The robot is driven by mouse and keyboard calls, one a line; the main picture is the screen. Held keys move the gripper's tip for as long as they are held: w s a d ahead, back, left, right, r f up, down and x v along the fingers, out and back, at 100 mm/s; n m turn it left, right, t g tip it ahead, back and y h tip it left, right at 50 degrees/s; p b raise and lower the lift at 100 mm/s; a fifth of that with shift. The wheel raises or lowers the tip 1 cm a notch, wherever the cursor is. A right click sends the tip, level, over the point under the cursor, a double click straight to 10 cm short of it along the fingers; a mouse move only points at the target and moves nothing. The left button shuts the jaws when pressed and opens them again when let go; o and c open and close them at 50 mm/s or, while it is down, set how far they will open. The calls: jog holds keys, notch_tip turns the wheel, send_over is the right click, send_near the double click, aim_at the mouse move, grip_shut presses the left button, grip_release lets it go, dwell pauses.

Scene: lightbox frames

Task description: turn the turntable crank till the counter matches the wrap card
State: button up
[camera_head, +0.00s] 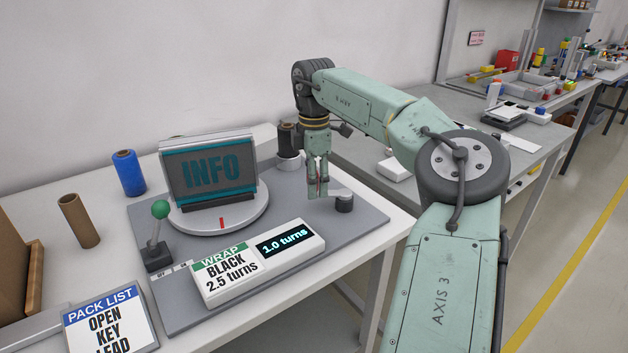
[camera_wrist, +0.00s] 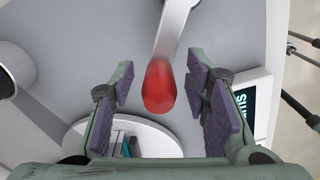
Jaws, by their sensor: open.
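The turntable (camera_head: 258,217) is a round white disc with a red mark at its front, carrying a dark framed INFO panel (camera_head: 212,172). The crank's grey arm runs from a dark hub (camera_head: 344,203) in the head view. Its red knob (camera_wrist: 159,88) shows in the wrist view. My gripper (camera_head: 318,190) points down over the knob, open. The knob appears between the purple-padded fingers (camera_wrist: 161,92), with a gap on both sides. The counter (camera_head: 285,239) reads 1.0 turns. The wrap card (camera_head: 225,270) reads BLACK, 2.5 turns.
A green-knobbed lever (camera_head: 159,210) stands left of the turntable on the grey base plate (camera_head: 367,218). A black roll (camera_head: 287,138) stands behind my gripper. A blue roll (camera_head: 128,172), a cardboard tube (camera_head: 79,220) and a pack list card (camera_head: 105,318) are at left.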

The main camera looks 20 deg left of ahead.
notch_tip(320, 180, up, 12)
jog(key=shift+r, duration=0.1)
dwell(0.5)
